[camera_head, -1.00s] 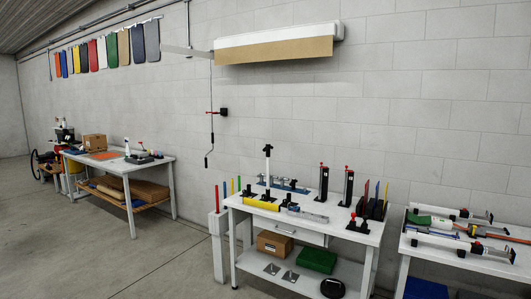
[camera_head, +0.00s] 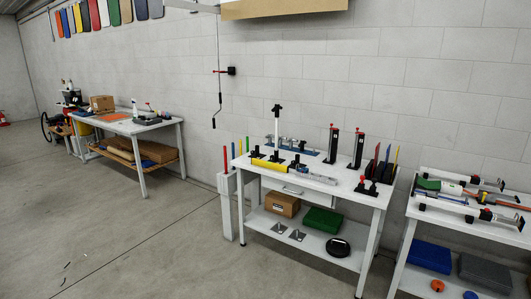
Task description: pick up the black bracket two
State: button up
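Two tall upright black pieces with red tops stand at the back right of the middle white table, a left one (camera_head: 332,143) and a right one (camera_head: 357,149). A low black piece with a red knob (camera_head: 366,188) sits at that table's front right. Small black holders (camera_head: 277,166) stand beside the yellow bar. I cannot tell which of these is black bracket two. My gripper is not in view.
The middle table (camera_head: 345,198) has a lower shelf with a cardboard box (camera_head: 282,204), a green case (camera_head: 322,220) and a black round item (camera_head: 338,247). Another table (camera_head: 408,205) stands at right, and a workbench (camera_head: 140,127) at far left. The floor (camera_head: 150,245) in front is open.

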aim_at(277, 107)
jog(key=i, duration=1)
jog(key=i+u, duration=0.1)
jog(key=i, duration=0.9)
jog(key=i+l, duration=0.2)
jog(key=i, duration=0.75)
jog(key=i+l+u, duration=0.1)
jog(key=i, duration=0.9)
